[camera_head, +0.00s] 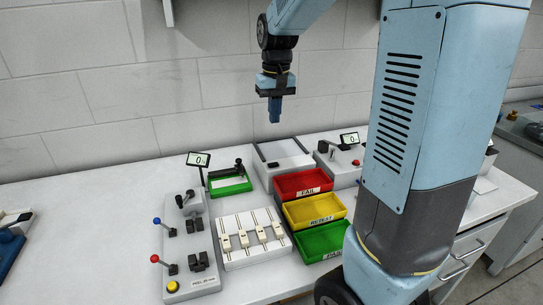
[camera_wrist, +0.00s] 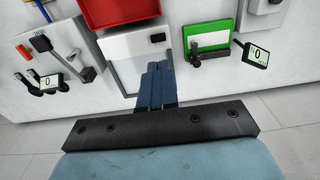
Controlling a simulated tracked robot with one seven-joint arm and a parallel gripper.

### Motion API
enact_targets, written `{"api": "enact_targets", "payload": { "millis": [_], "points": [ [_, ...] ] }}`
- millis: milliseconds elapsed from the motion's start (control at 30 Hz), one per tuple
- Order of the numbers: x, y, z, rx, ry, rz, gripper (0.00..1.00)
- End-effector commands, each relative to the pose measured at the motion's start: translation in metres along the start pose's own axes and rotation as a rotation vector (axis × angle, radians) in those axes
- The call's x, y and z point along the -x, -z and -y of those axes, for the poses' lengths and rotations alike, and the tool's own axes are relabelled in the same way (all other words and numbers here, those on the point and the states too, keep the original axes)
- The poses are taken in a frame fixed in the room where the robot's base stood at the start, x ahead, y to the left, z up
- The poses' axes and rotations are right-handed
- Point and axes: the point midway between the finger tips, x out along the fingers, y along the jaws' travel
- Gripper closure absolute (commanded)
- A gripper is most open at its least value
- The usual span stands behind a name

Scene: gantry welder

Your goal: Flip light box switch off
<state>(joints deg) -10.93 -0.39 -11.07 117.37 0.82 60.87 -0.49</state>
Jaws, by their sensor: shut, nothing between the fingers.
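The light box (camera_head: 285,150) is a white, flat box near the wall, behind the red tray. A small black switch (camera_head: 273,164) sits on its front part; whether it is on or off is too small to tell. In the wrist view the light box (camera_wrist: 120,46) lies beyond my fingers, and the black switch (camera_wrist: 157,37) is just past the fingertips. My gripper (camera_head: 275,119) is shut and empty, pointing down above the light box, apart from it. Its blue fingers (camera_wrist: 156,68) cover part of the box in the wrist view.
Red (camera_head: 301,184), yellow (camera_head: 314,209) and green (camera_head: 322,240) trays stand in front of the box. A green-framed device (camera_head: 230,186) with a display (camera_head: 199,159) stands left. A grey lever panel (camera_head: 190,248) is front left. The brick wall (camera_head: 120,105) is close behind.

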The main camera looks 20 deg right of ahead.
Motion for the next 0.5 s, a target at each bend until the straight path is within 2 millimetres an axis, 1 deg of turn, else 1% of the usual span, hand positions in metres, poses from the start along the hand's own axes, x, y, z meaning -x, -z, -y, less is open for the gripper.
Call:
{"api": "enact_targets", "payload": {
  "millis": [33, 200, 500],
  "points": [
    [-0.004, 0.006, 0.001, 0.001, -0.003, 0.012, 1.0],
    [-0.012, 0.016, 0.001, 0.0, -0.01, 0.032, 1.0],
    [-0.014, 0.019, 0.002, 0.0, -0.012, 0.038, 1.0]
  ]
}}
